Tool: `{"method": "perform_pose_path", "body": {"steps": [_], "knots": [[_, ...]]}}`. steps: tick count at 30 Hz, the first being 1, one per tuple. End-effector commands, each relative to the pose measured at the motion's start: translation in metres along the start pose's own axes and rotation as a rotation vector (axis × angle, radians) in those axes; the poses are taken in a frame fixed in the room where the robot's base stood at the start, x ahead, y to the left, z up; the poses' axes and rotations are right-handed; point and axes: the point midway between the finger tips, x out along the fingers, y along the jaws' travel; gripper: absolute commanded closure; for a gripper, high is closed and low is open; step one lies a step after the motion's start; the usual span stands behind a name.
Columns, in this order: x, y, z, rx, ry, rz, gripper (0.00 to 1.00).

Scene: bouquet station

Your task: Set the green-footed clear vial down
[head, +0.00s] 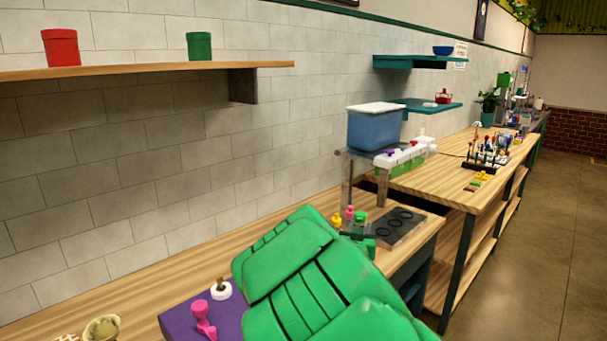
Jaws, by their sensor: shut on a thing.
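My green arm fills the lower middle of the head view and hides much of the bench behind it. My gripper (357,233) shows only in small part past the arm's far end, beside the dark plate with round recesses (398,228). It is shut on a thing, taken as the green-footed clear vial. A small green piece (361,216) shows at the gripper; I cannot tell whether it is the vial's foot. The clear body cannot be made out, nor whether its foot touches anything.
Yellow (336,220) and pink (349,212) pieces stand close by the gripper. A grey stand (346,180) bears a blue bin (374,130) behind. A purple mat (178,322) with a pink item (203,318) lies front left. Bare wood (130,300) runs along the wall.

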Motion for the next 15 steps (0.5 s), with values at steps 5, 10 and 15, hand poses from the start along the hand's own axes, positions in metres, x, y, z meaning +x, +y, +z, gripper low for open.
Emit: {"method": "perform_pose_path", "body": {"steps": [5,10,15], "knots": [[-0.0051,-0.0025,-0.0004,0.001,0.003,0.03,1.0],[-0.0062,-0.0018,-0.0001,0.003,0.002,0.04,1.0],[-0.006,-0.0019,-0.0003,0.0,0.003,0.039,1.0]]}}
